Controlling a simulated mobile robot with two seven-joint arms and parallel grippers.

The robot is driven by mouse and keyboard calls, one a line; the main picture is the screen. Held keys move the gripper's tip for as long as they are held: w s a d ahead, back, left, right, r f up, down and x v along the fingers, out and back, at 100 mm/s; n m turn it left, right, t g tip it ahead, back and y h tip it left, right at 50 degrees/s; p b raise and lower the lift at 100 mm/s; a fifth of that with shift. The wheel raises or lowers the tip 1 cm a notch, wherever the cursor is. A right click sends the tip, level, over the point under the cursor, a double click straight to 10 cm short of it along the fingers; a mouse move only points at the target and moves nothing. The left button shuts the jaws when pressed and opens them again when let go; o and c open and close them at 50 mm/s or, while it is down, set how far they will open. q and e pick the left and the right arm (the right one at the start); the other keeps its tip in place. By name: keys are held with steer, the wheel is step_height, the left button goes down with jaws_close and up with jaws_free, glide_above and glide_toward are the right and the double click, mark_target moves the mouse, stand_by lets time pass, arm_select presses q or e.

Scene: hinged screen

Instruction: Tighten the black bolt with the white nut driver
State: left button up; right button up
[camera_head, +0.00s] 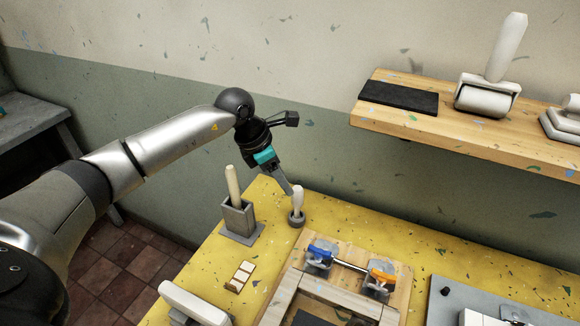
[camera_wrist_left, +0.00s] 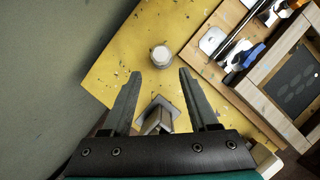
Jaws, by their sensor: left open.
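A white-handled tool (camera_head: 298,196), which looks like the nut driver, stands upright in a small round grey holder (camera_head: 297,220) on the yellow table. In the left wrist view the white tool (camera_wrist_left: 160,53) shows end-on, just beyond and between my fingertips. My left gripper (camera_head: 287,189) is open, its fingers (camera_wrist_left: 160,75) apart and empty, pointing down close to the tool's handle. A small black piece (camera_head: 445,291), perhaps the black bolt, is on a grey plate at the right. My right gripper is not in view.
A cream stick (camera_head: 232,183) stands in a square grey holder (camera_head: 238,218) left of the tool. A wooden frame (camera_head: 400,300) with blue (camera_head: 321,252) and orange (camera_head: 382,278) clamps lies in front. A wooden shelf (camera_head: 430,128) holds a roller (camera_head: 487,98).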

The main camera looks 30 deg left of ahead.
mark_target(296, 189)
arm_select(q)
steer(key=b+x, duration=0.3)
steer(key=x, duration=0.1)
steer(key=b+x, duration=0.2)
steer(key=x, duration=0.1)
steer(key=shift+s+d+f+b, duration=0.1)
steer(key=shift+f+b, duration=0.3)
jaws_close()
steer(key=shift+r, duration=0.1)
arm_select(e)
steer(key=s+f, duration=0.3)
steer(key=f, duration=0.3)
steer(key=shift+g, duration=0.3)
arm_select(q)
step_height(296, 189, up, 5)
steer(key=p, duration=0.3)
steer(key=shift+p, duration=0.35)
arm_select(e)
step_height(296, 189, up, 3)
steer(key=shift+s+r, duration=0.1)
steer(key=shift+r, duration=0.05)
arm_select(q)
steer(key=shift+f, duration=0.2)
